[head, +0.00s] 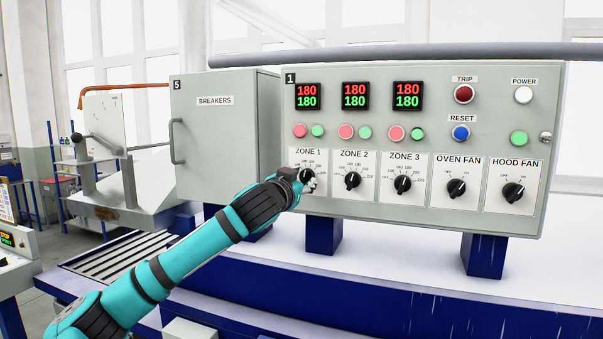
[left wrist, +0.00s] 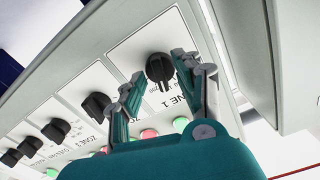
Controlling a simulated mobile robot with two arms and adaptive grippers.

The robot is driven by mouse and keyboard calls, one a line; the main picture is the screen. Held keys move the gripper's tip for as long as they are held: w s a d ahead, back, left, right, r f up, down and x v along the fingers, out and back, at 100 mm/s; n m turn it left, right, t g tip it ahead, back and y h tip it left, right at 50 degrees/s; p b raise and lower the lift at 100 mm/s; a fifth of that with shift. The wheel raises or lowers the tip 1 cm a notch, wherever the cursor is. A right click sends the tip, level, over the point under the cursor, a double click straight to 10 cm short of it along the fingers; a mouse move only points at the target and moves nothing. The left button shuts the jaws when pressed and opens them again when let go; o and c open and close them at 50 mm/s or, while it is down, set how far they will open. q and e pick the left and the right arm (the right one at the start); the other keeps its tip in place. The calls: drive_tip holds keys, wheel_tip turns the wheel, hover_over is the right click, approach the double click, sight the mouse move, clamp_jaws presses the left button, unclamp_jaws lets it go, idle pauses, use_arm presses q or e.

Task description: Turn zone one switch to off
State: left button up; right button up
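The zone 1 switch (head: 306,175) is a black rotary knob on a white dial plate, below the ZONE 1 label on the grey control panel. In the head view my left gripper (head: 299,183) is right in front of it and hides part of the dial. In the left wrist view the zone 1 knob (left wrist: 159,68) lies between the two spread fingertips of my left gripper (left wrist: 157,76), with a gap visible on each side. The gripper is open. I cannot tell which mark the knob points to. My right gripper is not in view.
The zone 2 knob (head: 352,180) and zone 3 knob (head: 402,184) stand close to the right. Red and green buttons (head: 317,131) sit just above. A grey breaker box (head: 222,145) with a handle projects at the left. A pipe (head: 400,53) runs above the panel.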

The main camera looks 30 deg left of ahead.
use_arm(q)
drive_tip(key=shift+w, duration=0.2)
clamp_jaws()
idle(0.3)
